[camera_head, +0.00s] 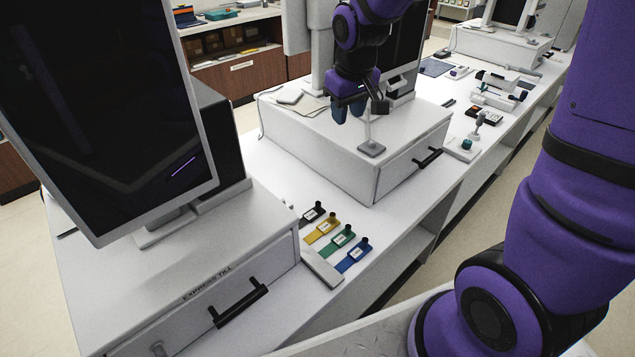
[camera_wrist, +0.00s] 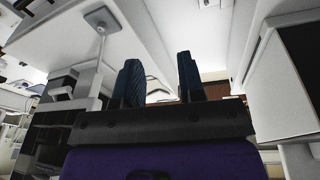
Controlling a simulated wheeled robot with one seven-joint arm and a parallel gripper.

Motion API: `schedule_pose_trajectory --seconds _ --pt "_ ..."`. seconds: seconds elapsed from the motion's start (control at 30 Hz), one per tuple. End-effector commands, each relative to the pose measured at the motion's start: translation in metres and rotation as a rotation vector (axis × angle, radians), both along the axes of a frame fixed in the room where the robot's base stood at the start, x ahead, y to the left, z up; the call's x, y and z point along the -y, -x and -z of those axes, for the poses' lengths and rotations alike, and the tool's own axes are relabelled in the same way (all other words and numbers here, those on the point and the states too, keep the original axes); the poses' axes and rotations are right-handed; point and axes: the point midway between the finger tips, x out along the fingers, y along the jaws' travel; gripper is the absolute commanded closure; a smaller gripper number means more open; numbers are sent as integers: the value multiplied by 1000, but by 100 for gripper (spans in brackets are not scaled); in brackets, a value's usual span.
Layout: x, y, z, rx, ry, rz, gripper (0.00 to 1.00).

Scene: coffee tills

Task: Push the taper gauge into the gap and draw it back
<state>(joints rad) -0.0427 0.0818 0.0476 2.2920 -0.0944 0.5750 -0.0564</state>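I cannot make out the gap. My gripper (camera_head: 349,108) hangs over the middle till, well away from these pieces. In the wrist view its two dark ribbed fingers (camera_wrist: 160,80) stand apart with nothing between them.
The middle till box (camera_head: 405,150) has a black drawer handle (camera_head: 428,158) and a thin post on a square base (camera_head: 371,148), close to my gripper. The express till (camera_head: 215,265) and its large screen (camera_head: 110,110) fill the left. Small fixtures (camera_head: 463,148) stand along the counter beyond.

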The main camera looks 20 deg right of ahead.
Motion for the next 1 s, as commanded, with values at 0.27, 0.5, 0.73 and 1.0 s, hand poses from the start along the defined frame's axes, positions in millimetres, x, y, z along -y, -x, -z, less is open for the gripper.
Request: schedule_pose_trajectory --seconds 0.27,0.5,0.73,1.0 --pt "-15 -43 90 -87 4 -69 64" --pt "-29 -64 174 -150 -2 -124 64" --pt "-38 -69 232 -191 -10 -163 64" --pt "-41 -70 253 -201 -13 -173 64"
